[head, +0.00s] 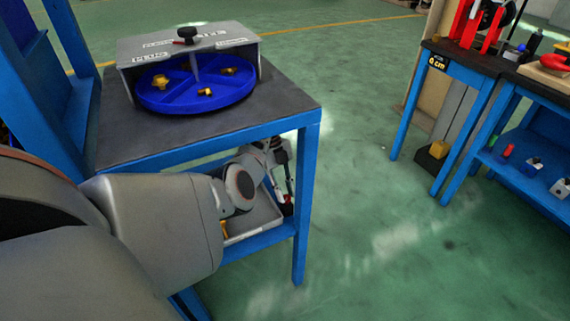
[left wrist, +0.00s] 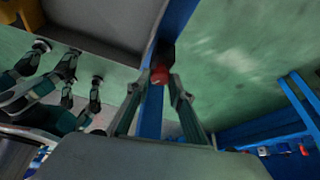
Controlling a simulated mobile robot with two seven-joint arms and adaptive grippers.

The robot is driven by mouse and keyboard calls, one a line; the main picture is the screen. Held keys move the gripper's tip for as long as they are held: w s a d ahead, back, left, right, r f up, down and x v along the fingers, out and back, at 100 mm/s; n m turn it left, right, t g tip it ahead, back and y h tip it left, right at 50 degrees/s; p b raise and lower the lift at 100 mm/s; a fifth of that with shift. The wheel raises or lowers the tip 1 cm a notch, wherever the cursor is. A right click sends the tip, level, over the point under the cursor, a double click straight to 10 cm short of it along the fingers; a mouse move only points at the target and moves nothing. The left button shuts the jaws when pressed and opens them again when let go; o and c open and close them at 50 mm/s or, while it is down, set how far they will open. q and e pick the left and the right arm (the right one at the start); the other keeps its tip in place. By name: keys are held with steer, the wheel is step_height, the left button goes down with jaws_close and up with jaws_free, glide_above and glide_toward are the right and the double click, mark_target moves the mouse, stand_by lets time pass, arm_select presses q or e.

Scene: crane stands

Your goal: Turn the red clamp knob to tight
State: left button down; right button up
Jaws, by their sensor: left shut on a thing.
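The red clamp knob (left wrist: 158,75) is between the fingertips of my left gripper (left wrist: 156,91) in the left wrist view, beside a blue frame bar (left wrist: 153,110). The fingers are shut on it, one on each side. In the head view my left gripper (head: 284,180) reaches down past the table's right side, near the lower shelf. A small bit of the red knob (head: 288,199) shows there at its fingertips. The knob's marking and how far it is turned cannot be made out. My right gripper is in neither view.
A blue-framed table with a dark top (head: 290,98) carries a blue divided tray (head: 180,107) with yellow parts under a grey labelled cover (head: 190,50). A grey bin (head: 262,222) sits on the lower shelf. Other blue benches (head: 460,70) stand at the right; green floor between is clear.

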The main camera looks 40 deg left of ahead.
arm_select(q)
steer(key=shift+f+m, duration=0.1)
steer(key=shift+m, duration=0.3)
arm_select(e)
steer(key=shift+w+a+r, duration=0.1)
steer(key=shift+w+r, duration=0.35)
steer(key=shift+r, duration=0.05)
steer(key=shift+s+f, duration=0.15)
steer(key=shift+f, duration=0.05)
arm_select(q)
steer(key=c, duration=1.8)
jaws_free()
steer(key=shift+a, duration=0.1)
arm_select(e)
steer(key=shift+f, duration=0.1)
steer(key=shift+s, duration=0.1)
